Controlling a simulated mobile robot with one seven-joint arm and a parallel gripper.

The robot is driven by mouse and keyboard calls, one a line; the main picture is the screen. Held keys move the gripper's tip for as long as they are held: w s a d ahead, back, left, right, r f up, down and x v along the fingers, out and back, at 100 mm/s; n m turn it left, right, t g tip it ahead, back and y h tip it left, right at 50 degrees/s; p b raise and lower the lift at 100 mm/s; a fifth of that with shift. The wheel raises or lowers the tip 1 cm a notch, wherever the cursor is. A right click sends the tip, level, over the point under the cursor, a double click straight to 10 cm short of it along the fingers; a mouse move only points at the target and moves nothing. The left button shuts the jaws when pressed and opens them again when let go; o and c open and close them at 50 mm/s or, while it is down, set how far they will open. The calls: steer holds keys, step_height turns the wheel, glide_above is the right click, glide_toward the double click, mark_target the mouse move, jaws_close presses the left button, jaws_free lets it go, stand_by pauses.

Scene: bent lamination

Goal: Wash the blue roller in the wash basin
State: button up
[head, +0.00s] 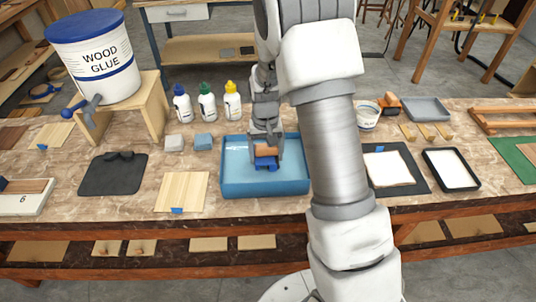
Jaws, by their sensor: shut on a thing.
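The wash basin (232,182) is a blue rectangular tub with pale blue water, in the middle of the bench in the head view. My gripper (266,148) points down over the basin, shut on the blue roller (266,163). The roller has an orange-brown upper part between my fingers and a blue part below. The blue part is inside the basin's outline, low at the water. I cannot tell how deep it sits or whether it touches the bottom.
Several glue bottles (207,103) stand behind the basin to the left. Sponge-like blocks (203,141) and a light wood board (182,192) lie left of it. A wood glue bucket (102,65) stands on a wooden stand. A black-rimmed tray (452,169) lies to the right.

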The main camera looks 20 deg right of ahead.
mark_target(258, 146)
steer(key=shift+w+a+r+p, duration=0.1)
steer(key=shift+a+r+p, duration=0.4)
steer(key=shift+r, duration=0.35)
steer(key=shift+w+a+r+p, duration=0.1)
steer(key=shift+a+r+p, duration=0.2)
steer(key=shift+r+p, duration=0.4)
steer(key=shift+w+a+r+p, duration=0.1)
steer(key=shift+a+r+p, duration=0.3)
steer(key=shift+r, duration=0.6)
steer(key=shift+r+p, duration=1.7)
steer(key=shift+r, duration=0.85)
